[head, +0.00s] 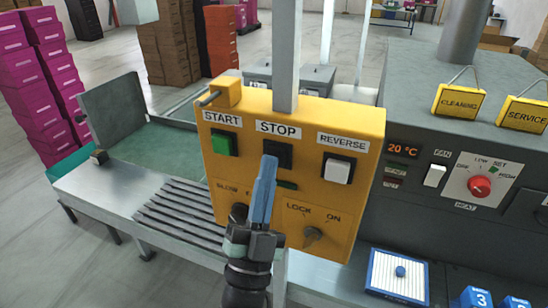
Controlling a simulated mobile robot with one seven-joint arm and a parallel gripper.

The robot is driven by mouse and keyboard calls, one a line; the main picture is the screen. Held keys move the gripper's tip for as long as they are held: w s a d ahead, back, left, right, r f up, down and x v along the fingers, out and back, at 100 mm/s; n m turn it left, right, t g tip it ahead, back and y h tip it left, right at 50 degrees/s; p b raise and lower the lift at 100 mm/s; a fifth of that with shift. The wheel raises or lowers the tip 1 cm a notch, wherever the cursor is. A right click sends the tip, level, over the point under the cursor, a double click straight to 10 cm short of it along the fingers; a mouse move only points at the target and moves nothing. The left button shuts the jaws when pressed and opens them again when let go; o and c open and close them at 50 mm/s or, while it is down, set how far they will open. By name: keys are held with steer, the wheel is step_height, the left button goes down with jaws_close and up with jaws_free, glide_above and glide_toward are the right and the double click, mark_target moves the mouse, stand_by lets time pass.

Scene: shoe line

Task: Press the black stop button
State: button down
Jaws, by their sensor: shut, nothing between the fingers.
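The black stop button (283,148) sits under the STOP label on the yellow control box (357,215). It is between the green START button (224,143) and the white REVERSE button (338,169). My gripper (269,160) is shut and empty, with its blue fingers pointing up toward the panel. The fingertips overlap the lower left part of the black button in the head view and hide some of it. I cannot tell whether they touch it. My gripper also hides part of the lower panel, including part of a dark knob.
A lock switch (313,235) sits low on the box, and a yellow block with a metal pin (222,94) is on its top left. A grey post (287,55) rises behind it. A grey machine with a red knob (480,186) stands at right. A metal-framed conveyor (100,190) lies left.

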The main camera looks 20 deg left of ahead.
steer(key=shift+s, duration=0.9)
steer(key=shift+p, duration=0.3)
steer(key=shift+s+a+p, duration=0.1)
steer(key=shift+s+p, duration=0.65)
steer(key=shift+s, duration=1.75)
steer(key=w+d+r+n+y, duration=0.2)
steer(key=r+n, duration=0.1)
steer(key=r, duration=0.8)
steer(key=w+d+r+n+y, duration=0.1)
steer(key=d+r+n+y, duration=0.2)
steer(key=r, duration=0.8)
steer(key=s+d+r+h, duration=0.6)
steer(key=d+r, duration=0.3)
steer(key=r, duration=0.2)
steer(key=shift+d+r+n+h, duration=0.2)
steer(key=shift+r+n+h, duration=0.1)
steer(key=shift+r+h, duration=0.1)
